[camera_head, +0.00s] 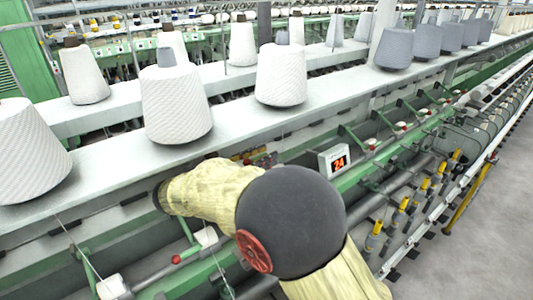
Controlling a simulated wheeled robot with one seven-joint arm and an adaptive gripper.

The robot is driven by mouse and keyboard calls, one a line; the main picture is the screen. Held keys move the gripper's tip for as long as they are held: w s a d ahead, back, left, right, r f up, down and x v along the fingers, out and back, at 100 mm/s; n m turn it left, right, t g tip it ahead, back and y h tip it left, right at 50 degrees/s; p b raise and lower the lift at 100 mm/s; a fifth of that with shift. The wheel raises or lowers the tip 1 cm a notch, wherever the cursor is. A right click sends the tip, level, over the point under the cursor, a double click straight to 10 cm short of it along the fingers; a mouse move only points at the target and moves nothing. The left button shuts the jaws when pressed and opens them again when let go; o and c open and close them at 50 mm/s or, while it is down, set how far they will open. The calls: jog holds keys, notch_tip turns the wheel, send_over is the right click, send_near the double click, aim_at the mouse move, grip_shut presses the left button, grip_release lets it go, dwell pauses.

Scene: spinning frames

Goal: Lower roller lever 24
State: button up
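A small white box with a lit orange number 24 (338,161) sits on the green rail of the spinning frame, just right of my arm. A lever with a red knob (176,259) stands below and left of my arm. Another red-knobbed lever (370,143) is just right of the number box. I cannot tell which lever belongs to 24; part of the rail near the number is hidden behind my arm. My arm, with pale yellow sleeves and a dark round joint, crosses the middle. Its far end points left over the rail, and my gripper does not show.
Large white yarn cones (176,104) stand on the long grey shelf (235,118) above the levers, with grey cones (397,48) farther right. Yellow-capped parts (375,235) line the lower front. The grey floor (470,245) at right is clear.

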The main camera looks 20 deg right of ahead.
jog(key=shift+w+d, duration=0.25)
jog(key=shift+d, duration=0.45)
jog(key=c, duration=0.3)
jog(key=shift+s, duration=0.1)
jog(key=c, duration=0.4)
grip_shut()
